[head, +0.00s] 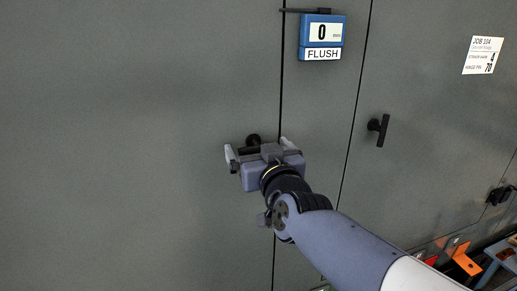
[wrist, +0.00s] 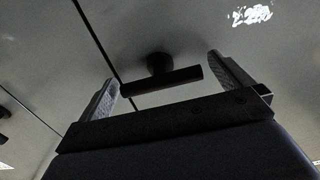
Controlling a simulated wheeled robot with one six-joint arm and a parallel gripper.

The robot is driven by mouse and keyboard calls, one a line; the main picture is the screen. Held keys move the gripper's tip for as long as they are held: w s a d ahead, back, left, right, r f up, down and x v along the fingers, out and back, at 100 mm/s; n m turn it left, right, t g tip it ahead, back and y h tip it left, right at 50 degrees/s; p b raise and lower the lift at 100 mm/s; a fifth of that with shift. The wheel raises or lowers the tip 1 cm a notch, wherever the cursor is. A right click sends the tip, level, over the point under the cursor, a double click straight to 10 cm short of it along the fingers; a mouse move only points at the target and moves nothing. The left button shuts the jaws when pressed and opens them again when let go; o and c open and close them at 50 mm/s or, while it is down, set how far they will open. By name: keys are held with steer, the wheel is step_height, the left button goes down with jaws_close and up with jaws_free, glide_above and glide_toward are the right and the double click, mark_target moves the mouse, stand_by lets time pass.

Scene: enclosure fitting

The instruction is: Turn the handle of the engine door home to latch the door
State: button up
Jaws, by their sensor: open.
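A black T-shaped handle (wrist: 160,78) stands out from a large grey door panel (head: 140,110), beside a seam. In the wrist view its bar lies across the gap between my fingers, crosswise to the seam, with its ends close to each finger. My gripper (head: 258,147) is open, one finger at each end of the bar; the wrist view also shows both fingers (wrist: 161,71). I cannot tell whether either finger touches the bar. In the head view only the handle's dark knob (head: 253,140) shows above my gripper; the bar is hidden.
A blue gauge (head: 321,38) reading 0 and FLUSH is mounted at the seam above. A second black handle (head: 379,130), its bar near upright, is on the right panel. A paper label (head: 483,55) is at upper right. Orange parts (head: 462,258) are low at right.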

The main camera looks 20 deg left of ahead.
steer(key=shift+w+a, duration=0.1)
steer(key=shift+w, duration=0.05)
steer(key=c, duration=0.7)
